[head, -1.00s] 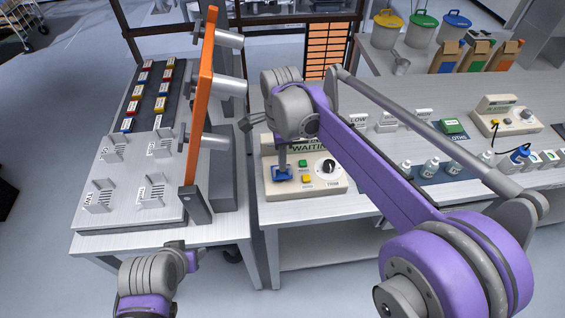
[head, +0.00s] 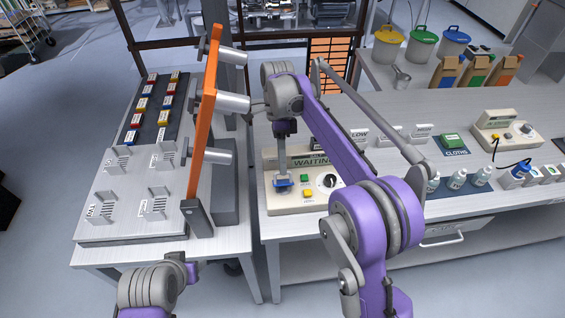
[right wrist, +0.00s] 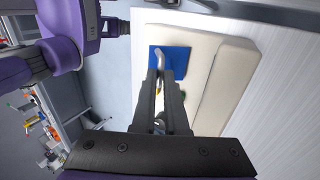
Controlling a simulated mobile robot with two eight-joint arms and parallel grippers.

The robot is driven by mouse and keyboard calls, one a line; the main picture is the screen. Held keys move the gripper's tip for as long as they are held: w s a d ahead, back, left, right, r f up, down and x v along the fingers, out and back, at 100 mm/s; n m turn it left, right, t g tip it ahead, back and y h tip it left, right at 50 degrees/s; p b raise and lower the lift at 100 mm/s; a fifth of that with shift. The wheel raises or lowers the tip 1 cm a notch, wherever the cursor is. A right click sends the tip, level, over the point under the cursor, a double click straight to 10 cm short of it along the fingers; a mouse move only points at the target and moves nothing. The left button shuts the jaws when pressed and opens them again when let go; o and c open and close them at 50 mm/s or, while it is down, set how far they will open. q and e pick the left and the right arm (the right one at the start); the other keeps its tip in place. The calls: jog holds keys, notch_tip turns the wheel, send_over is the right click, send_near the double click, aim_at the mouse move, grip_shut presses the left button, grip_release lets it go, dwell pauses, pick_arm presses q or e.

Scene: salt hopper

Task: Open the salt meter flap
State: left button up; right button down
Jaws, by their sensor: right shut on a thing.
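The salt meter (head: 330,206) is a beige box at the left end of the long bench, with a display reading WAITING, a green and a yellow button and a black knob. A blue plate (head: 284,182), which looks like the flap, is at its left; it also shows in the right wrist view (right wrist: 181,59). My right gripper (right wrist: 161,80) points down over this plate, shut on a pale metal handle (right wrist: 160,57) there. The fingers hide part of the plate, and I cannot tell how far it is lifted. Part of my left arm shows at the bottom left; its gripper is not in view.
An orange panel (head: 203,120) with grey cylinders stands upright at the left table's right side. That table carries a slotted plate (head: 130,205) and several coloured blocks. Bottles (head: 457,179) and a second beige device (head: 508,130) stand to the right of the meter.

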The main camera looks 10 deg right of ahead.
jog(key=c, duration=0.9)
grip_release()
jog(key=shift+c, duration=0.2)
pick_arm(q)
jog(key=r, duration=0.1)
jog(key=w+r+p, duration=0.2)
jog(key=shift+r, duration=0.35)
pick_arm(e)
jog(key=v, duration=1.1)
jog(key=shift+s, duration=0.1)
